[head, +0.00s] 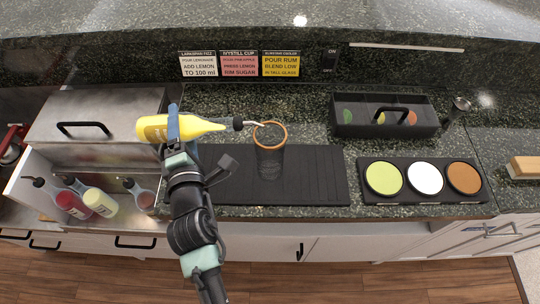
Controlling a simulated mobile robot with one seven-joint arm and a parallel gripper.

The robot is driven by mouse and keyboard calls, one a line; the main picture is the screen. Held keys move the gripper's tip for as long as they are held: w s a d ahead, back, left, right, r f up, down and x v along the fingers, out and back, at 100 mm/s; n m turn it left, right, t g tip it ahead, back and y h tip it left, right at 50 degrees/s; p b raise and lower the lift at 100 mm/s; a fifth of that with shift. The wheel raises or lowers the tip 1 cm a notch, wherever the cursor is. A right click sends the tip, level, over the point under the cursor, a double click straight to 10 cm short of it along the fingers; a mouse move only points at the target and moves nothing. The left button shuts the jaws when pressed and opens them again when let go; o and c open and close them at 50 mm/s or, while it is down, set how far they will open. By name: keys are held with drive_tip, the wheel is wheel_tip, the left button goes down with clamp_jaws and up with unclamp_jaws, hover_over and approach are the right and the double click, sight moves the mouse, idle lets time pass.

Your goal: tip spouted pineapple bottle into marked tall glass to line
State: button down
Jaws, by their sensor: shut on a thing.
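The yellow pineapple bottle (205,126) lies nearly level in the air, its dark cap and thin metal spout pointing right. The tall glass (270,160) stands upright on the black bar mat, clear with an orange-brown rim. The spout tip is at the glass's rim in the picture; I cannot tell whether it is over the opening. No stream of liquid shows. The glass's line and any liquid level are too small to make out.
The black bar mat (318,180) lies on dark speckled stone. At right are a tray of three coloured discs (424,181), a black lidded caddy (384,130) and a brush (523,168).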

drive_tip(key=shift+a+r+m, duration=0.15)
drive_tip(key=shift+r+m, duration=0.15)
drive_tip(key=shift+r, duration=0.5)
drive_tip(key=shift+r, duration=0.2)
drive_tip(key=shift+r+m+t, duration=0.3)
drive_tip(key=shift+a+r+m+y, duration=0.15)
drive_tip(key=shift+r+m+y, duration=0.25)
drive_tip(key=shift+r+m, duration=0.5)
idle(4.3)
drive_tip(key=shift+n+p, duration=0.3)
drive_tip(key=shift+p, duration=0.1)
